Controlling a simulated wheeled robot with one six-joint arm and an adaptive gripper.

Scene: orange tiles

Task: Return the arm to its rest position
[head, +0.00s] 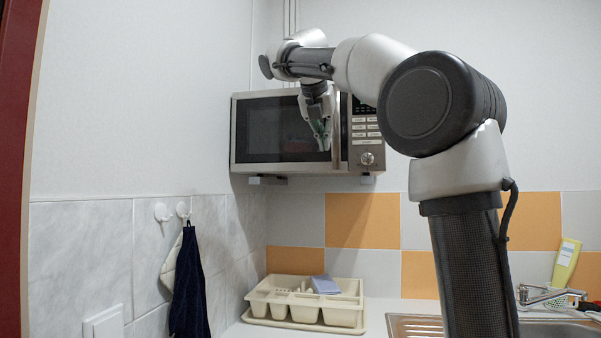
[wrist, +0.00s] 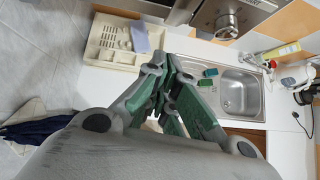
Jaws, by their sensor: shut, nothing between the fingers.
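My arm rises from the lower right of the head view and reaches left in front of the microwave. My gripper (head: 323,133) hangs downward from its end, in front of the microwave (head: 285,128) door. In the wrist view my gripper (wrist: 168,90) shows its green-padded fingers drawn together with nothing between them. The fingers cover part of the counter below. The microwave door looks shut, and its right side is partly behind my arm.
A cream dish rack (head: 306,305) holding a bluish item stands on the counter. A steel sink (wrist: 240,95) lies right of it, with a tap (head: 545,294) and yellow bottle (head: 565,264). A dark cloth (head: 189,285) hangs on the left wall. Microwave and wall are close to my arm.

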